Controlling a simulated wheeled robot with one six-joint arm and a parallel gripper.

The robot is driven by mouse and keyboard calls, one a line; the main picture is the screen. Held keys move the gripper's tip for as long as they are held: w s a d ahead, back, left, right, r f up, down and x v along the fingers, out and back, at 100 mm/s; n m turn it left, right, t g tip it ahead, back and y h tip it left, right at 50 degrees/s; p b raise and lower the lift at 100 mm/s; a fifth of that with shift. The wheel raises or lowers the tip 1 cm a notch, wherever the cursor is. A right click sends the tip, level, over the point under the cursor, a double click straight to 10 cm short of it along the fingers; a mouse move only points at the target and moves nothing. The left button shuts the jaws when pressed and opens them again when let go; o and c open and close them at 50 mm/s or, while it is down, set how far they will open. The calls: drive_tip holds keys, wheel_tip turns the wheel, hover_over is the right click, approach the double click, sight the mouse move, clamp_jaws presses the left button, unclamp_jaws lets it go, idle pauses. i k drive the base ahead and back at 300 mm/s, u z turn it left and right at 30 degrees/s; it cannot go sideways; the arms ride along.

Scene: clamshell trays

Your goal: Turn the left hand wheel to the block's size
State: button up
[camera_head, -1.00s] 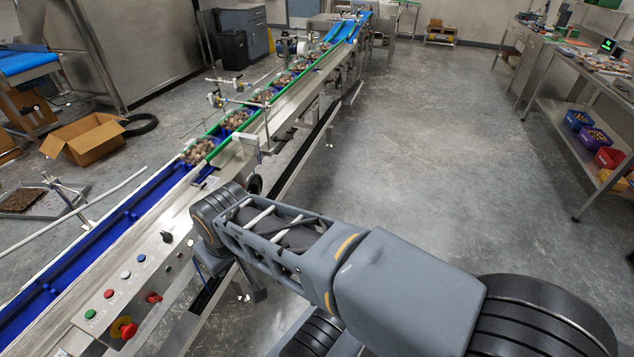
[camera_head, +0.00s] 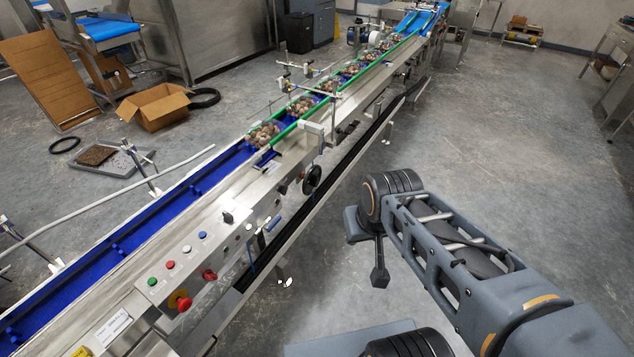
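A black hand wheel (camera_head: 312,178) sits on the near side of the conveyor, just below the front end of the green rail. I cannot make out a second wheel clearly, nor any size scale. No block can be picked out. My gripper (camera_head: 380,277) hangs in the open space right of the conveyor, pointing down, well apart from the wheel and lower in the picture. It is small and dark, and I cannot see whether its fingers are apart. Nothing shows in it.
The conveyor (camera_head: 175,210) carries several filled clamshell trays (camera_head: 262,135) along a green rail. Its front panel has coloured buttons and a red emergency stop (camera_head: 180,300). A cardboard box (camera_head: 155,106) lies beyond it.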

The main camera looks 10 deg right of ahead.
sight(312, 178)
drive_tip(key=u, duration=0.3)
drive_tip(key=i, duration=1)
drive_tip(key=z, duration=0.15)
